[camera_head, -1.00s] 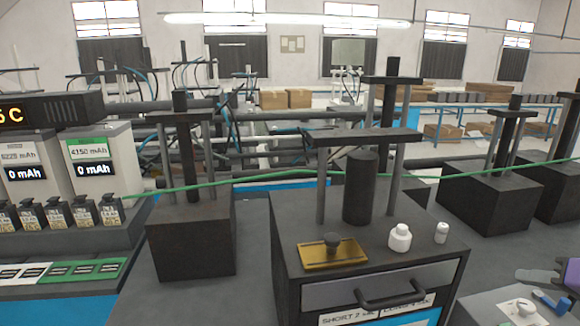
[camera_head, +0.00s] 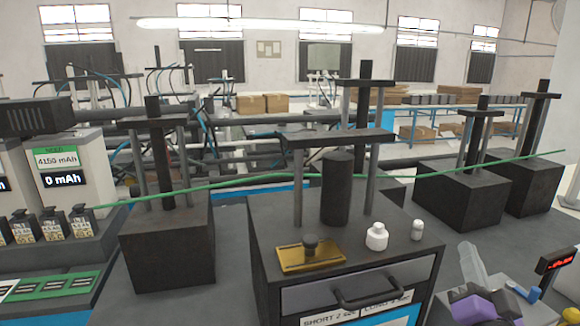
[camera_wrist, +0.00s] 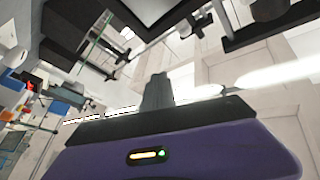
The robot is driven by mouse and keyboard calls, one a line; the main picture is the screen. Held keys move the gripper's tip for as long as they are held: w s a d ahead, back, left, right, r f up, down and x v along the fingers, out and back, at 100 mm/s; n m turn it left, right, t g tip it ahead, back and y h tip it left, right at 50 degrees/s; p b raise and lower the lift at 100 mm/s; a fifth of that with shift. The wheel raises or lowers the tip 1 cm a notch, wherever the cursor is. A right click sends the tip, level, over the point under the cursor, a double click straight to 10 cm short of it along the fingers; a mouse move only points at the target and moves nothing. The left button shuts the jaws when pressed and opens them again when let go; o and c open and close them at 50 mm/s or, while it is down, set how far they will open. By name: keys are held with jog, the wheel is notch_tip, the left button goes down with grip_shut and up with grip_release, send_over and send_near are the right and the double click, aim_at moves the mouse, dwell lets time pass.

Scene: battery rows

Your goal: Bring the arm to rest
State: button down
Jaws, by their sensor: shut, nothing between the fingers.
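My gripper (camera_wrist: 156,92) shows in the wrist view as a dark shut pair of fingers beyond the purple wrist housing, with nothing held. The wrist view is tilted, with the room's wall, windows and lamps behind the fingers. In the head view, purple parts of my own arm (camera_head: 482,303) show at the lower right, right of the black drawer press.
A green cable (camera_head: 240,180) crosses the scene. Battery chargers stand at the left. A red-digit display (camera_head: 556,262) stands at the right.

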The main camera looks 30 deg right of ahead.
jog(key=s+a+f+n+y, duration=0.4)
jog(key=s+a+f+n, duration=0.1)
jog(key=a, duration=0.5)
jog(key=s+a+f+n+y, duration=0.4)
jog(key=s+a+f+y, duration=0.1)
jog(key=s+a+f, duration=0.3)
jog(key=s+a+f+n+g+y+b, duration=0.1)
jog(key=s+a+f+n+y, duration=0.4)
jog(key=s+a, duration=0.3)
jog(key=a+f, duration=0.1)
jog(key=a, duration=0.3)
jog(key=shift+a+f+n, duration=0.25)
jog(key=shift+f+n, duration=0.05)
jog(key=shift+f, duration=0.05)
dwell(0.4)
